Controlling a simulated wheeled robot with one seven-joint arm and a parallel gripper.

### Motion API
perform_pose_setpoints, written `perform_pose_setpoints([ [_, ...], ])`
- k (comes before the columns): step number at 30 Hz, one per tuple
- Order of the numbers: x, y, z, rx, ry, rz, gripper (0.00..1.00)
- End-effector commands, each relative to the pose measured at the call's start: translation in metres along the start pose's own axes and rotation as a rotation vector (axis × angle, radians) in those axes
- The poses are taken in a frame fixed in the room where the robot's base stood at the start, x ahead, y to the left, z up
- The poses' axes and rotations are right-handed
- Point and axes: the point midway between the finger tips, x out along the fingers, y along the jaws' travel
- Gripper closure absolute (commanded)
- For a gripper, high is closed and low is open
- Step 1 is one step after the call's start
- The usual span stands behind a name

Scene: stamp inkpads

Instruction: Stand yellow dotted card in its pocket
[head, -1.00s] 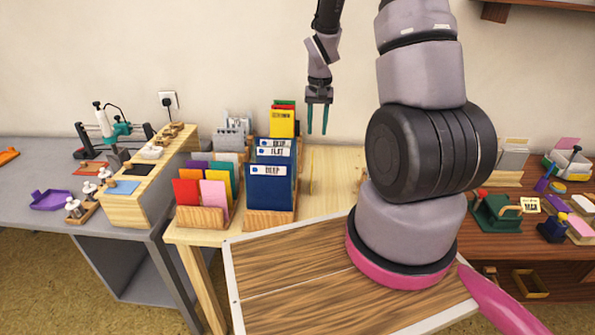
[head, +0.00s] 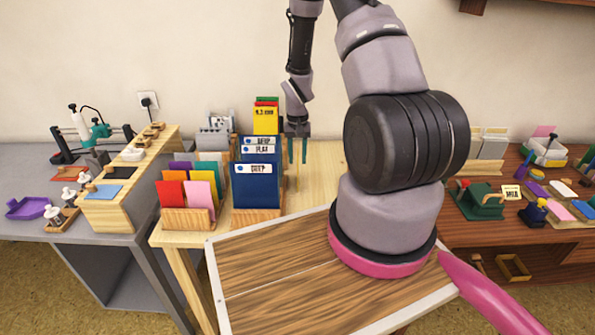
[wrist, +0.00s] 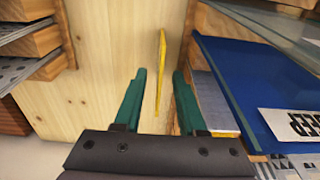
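A thin yellow card (wrist: 160,70) shows nearly edge-on in the wrist view, over pale wood. No dots can be made out on it. My gripper (wrist: 160,80) is open, with one green finger on each side of the card and a gap to both. In the head view my gripper (head: 297,150) points down just right of the blue folders (head: 258,185), and I cannot pick out the thin card there. A yellow card with dark marks (head: 265,120) stands in the rack behind the folders. I cannot tell which pocket is the card's own.
The blue folder marked DEEP (wrist: 255,90) stands close on the right in the wrist view. Wooden racks with grey sheets (wrist: 35,45) are at the left. A rack of coloured cards (head: 188,218) stands left of the folders. Bare wooden tabletop (head: 325,175) lies right of my gripper.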

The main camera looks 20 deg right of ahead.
Motion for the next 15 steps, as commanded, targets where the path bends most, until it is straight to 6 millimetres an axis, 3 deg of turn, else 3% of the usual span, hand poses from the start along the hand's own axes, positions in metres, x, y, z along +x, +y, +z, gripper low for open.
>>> perform_pose_setpoints([
  [3, 0.0089, 0.0000, -0.0002, 0.001, 0.001, 0.000, 0.60],
  [10, 0.0095, 0.0001, -0.0002, 0.001, 0.001, 0.000, 0.60],
  [13, 0.0094, 0.0001, -0.0002, 0.001, 0.001, 0.000, 0.98],
  [15, 0.0094, 0.0001, -0.0001, 0.001, 0.001, 0.000, 1.00],
])
